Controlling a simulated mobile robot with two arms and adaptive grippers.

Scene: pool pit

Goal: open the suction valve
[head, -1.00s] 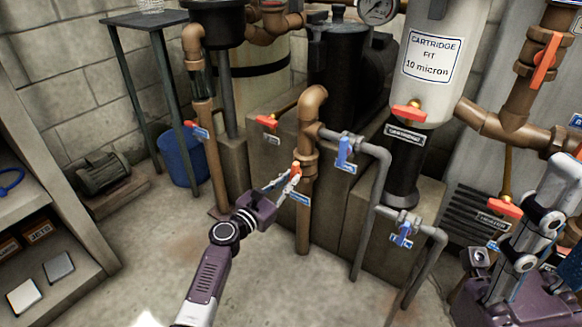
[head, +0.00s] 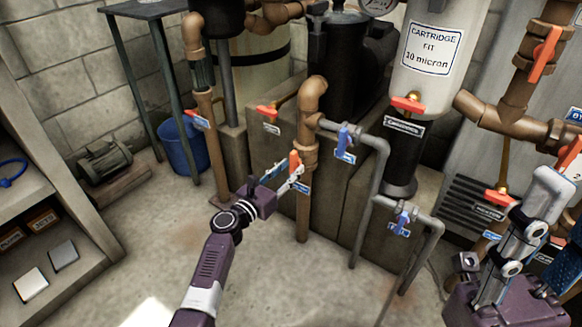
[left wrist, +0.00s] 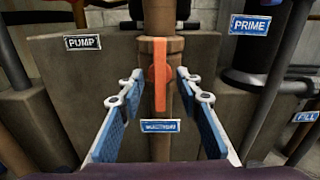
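An orange lever handle (head: 294,160) sits on a vertical brown pipe (head: 304,212). In the left wrist view the handle (left wrist: 160,75) stands upright, in line with the pipe. A small blue label (left wrist: 160,125) below it is too blurred to read surely. My left gripper (head: 281,172) is in front of this handle. In the left wrist view its blue-padded fingers (left wrist: 158,88) are open, one on each side of the handle, with gaps showing. My right gripper (head: 545,195) is at the right edge of the head view, and its finger opening is unclear.
Other valves have a red handle (head: 267,111), a blue handle (head: 344,138) and another blue handle (head: 402,218). A grey pipe (head: 370,205) runs to the right of the brown one. A blue bucket (head: 184,146) and shelf (head: 80,235) stand left. The floor in front is clear.

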